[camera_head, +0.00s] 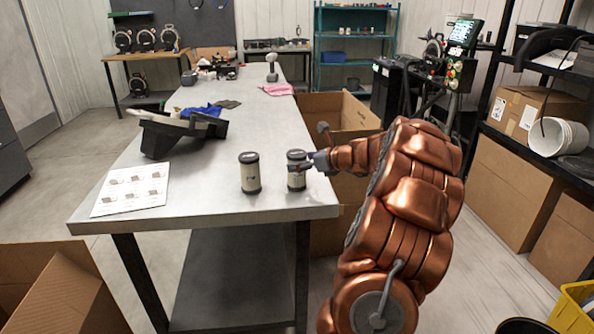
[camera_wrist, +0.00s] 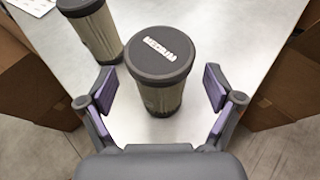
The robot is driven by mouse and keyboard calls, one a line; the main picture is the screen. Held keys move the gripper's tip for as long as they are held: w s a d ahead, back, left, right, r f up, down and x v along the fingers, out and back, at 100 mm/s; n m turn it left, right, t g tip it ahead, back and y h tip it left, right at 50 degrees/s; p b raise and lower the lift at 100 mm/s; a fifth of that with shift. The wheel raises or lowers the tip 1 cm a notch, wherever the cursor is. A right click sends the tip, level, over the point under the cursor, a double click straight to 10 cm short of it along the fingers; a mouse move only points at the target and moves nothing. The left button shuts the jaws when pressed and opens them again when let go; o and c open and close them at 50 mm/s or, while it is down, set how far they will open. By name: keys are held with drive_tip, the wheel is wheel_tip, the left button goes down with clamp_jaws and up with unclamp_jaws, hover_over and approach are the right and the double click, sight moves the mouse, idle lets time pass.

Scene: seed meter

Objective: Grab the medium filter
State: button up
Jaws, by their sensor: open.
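The medium filter (camera_wrist: 160,92) stands upright on the table, a pale cylinder with a dark cap that reads "MEDIUM" in the wrist view. In the head view this filter (camera_head: 296,173) is the right one of two, near the table's right edge. My gripper (camera_wrist: 161,90) is open, with one purple-padded finger on each side of the medium filter and gaps showing between pads and filter. In the head view my gripper (camera_head: 308,163) reaches in from the right and partly covers it. A second filter (camera_head: 250,174) stands upright to its left; it also shows in the wrist view (camera_wrist: 96,32).
The metal table (camera_head: 215,225) has free room left of the filters. A printed sheet (camera_head: 130,190) lies at its left edge, with a black tray-like part (camera_head: 180,135) behind. Cardboard boxes (camera_head: 340,115) stand beside the table on the right.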

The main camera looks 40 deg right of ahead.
drive_tip(key=shift+x, duration=1.1)
drive_tip(key=shift+c, duration=0.2)
drive_tip(key=c, duration=1.3)
